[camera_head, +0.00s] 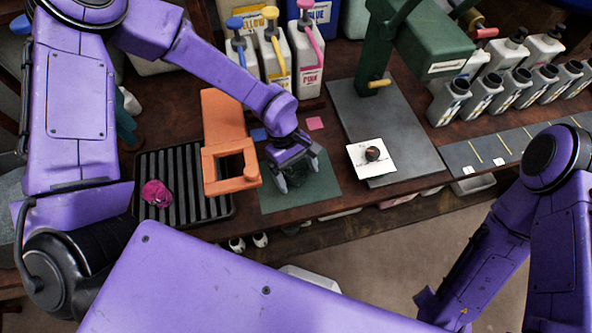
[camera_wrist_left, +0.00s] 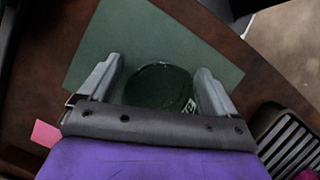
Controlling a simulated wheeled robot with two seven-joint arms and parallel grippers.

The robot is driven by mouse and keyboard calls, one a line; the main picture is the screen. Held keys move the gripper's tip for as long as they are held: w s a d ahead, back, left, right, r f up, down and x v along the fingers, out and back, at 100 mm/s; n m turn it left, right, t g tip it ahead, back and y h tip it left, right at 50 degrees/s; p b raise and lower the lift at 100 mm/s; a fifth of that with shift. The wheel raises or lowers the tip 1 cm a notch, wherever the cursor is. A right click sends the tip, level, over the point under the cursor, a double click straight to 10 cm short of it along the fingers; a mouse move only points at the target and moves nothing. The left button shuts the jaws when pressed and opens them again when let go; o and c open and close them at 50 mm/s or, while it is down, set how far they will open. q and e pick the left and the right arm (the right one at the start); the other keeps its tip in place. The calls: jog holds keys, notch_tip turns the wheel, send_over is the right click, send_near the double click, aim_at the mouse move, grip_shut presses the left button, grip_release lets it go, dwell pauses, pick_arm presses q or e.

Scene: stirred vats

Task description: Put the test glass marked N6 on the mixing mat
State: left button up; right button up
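A dark, clear glass (camera_wrist_left: 160,88) is between the fingers of my left gripper (camera_wrist_left: 160,80) in the left wrist view. Part of a white marking shows on its side; I cannot read it fully. Behind it lies a flat green mat (camera_wrist_left: 95,45), the likely mixing mat. In the head view my left gripper (camera_head: 297,177) points down over the green mat (camera_head: 325,190), with the glass mostly hidden between its fingers. The fingers are close on both sides of the glass; I cannot tell whether they press on it or whether it touches the mat. My right gripper's fingers do not show.
An orange stand (camera_head: 223,165) and a black ribbed rack (camera_head: 180,213) with a crumpled magenta thing (camera_head: 157,193) are left of the mat. A grey plate (camera_head: 350,105) with a white card (camera_head: 387,160) is right of it. Pump bottles (camera_head: 305,60) stand behind.

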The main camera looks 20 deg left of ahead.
pick_arm(q)
jog(key=shift+r, duration=0.1)
jog(key=v, duration=1.2)
jog(key=shift+r, duration=0.1)
dwell(0.8)
